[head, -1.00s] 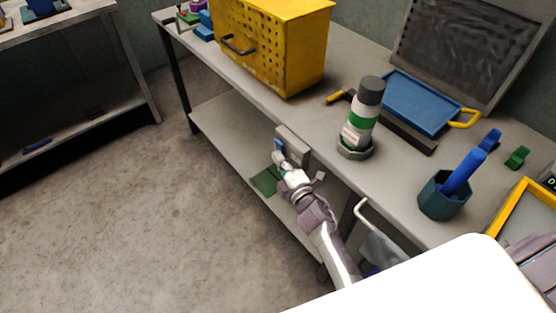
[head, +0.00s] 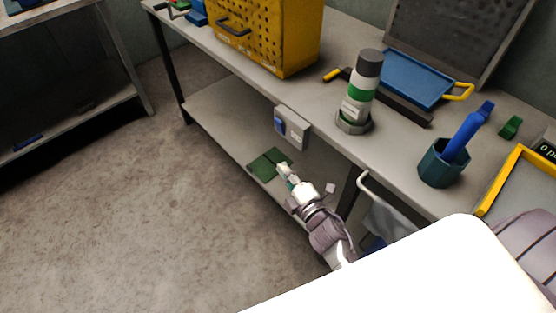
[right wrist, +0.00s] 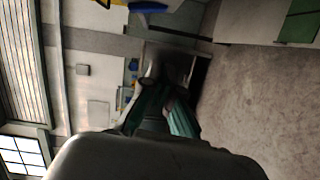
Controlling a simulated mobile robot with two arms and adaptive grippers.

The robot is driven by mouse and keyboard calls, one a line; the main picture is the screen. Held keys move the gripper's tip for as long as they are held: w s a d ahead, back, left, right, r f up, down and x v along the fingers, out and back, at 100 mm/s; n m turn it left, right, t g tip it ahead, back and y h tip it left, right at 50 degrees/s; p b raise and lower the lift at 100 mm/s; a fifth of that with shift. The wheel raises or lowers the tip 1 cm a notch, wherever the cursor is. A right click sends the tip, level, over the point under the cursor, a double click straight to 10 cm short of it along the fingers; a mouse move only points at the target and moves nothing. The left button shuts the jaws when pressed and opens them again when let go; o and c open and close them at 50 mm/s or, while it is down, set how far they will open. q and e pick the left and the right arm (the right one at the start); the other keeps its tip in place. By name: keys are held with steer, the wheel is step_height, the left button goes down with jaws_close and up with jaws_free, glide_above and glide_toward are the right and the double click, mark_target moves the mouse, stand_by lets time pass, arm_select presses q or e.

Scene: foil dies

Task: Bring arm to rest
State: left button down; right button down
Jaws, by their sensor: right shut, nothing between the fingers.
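My right gripper (head: 287,175) is in front of the workbench, below the level of its top. It is shut and empty. Its fingers also show in the right wrist view (right wrist: 160,112). A grey switch box with a blue switch (head: 292,128) is on the front edge of the bench, above and apart from the gripper. My left gripper is not in view.
The workbench (head: 330,152) carries a yellow perforated cabinet (head: 265,40), a bottle (head: 360,95) in a holder, a blue dustpan (head: 418,80) and a teal pot (head: 442,165). A white rail with a cloth (head: 388,222) hangs at its front. The floor at left is clear.

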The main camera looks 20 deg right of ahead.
steer(key=shift+s+d, duration=0.15)
steer(key=shift+s, duration=0.25)
steer(key=s+f+m+g+h, duration=0.1)
steer(key=s+f+m+g, duration=0.5)
steer(key=f, duration=0.9)
steer(key=s+f+m+g, duration=0.3)
steer(key=s+f, duration=0.6)
steer(key=f, duration=0.5)
steer(key=s+d+f+m+g, duration=0.1)
steer(key=s+f, duration=0.3)
steer(key=s, duration=0.4)
steer(key=s+d+f+m+g+p, duration=0.1)
steer(key=s+f+m+g, duration=0.2)
steer(key=s, duration=0.5)
steer(key=s+d+f+m+g, duration=0.1)
steer(key=s+f+m+g, duration=0.1)
steer(key=s+f, duration=0.3)
steer(key=s+g, duration=0.1)
steer(key=s, duration=0.3)
steer(key=shift+f+m+g+h, duration=0.3)
steer(key=shift+f+h, duration=0.05)
steer(key=shift+h, duration=0.05)
steer(key=shift+d, duration=0.1)
